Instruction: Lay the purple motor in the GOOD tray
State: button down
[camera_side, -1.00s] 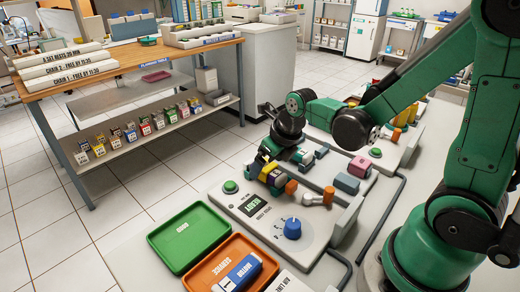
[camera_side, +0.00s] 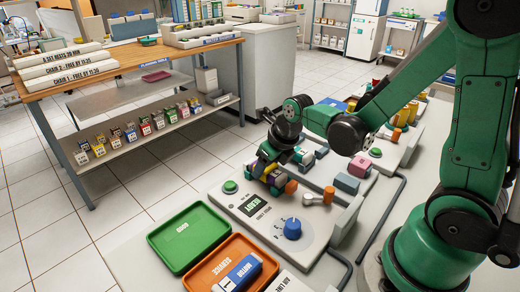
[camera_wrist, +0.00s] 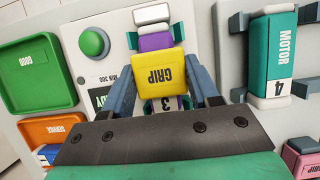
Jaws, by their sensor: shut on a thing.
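The purple motor (camera_wrist: 155,42), with a white cap, a yellow block marked GRIP and a label 3, lies on the bench unit in the wrist view. My gripper (camera_wrist: 160,76) is shut on its yellow block, one finger on each side. In the side view my gripper (camera_side: 266,164) is low over the unit and hides much of the motor. The green GOOD tray (camera_side: 170,262) is empty, in front and left of the unit. It also shows at the left of the wrist view (camera_wrist: 38,108).
The orange SERVICE tray (camera_side: 196,281), beside the GOOD tray, holds a blue motor (camera_side: 238,272). The unit has a green button (camera_side: 230,187) and a blue knob (camera_side: 292,229). A teal motor marked 4 (camera_wrist: 270,55) lies to the right in the wrist view.

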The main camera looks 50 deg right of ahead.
jog(key=shift+r, duration=0.1)
jog(key=shift+r, duration=3.65)
jog(key=shift+r, duration=0.1)
jog(key=shift+r, duration=1.95)
jog(key=n+g+y, duration=0.4)
jog(key=n, duration=1.4)
send_over(182, 242)
jog(key=d, duration=0.2)
jog(key=shift+a+f, duration=0.15)
jog(key=shift+f, duration=6.9)
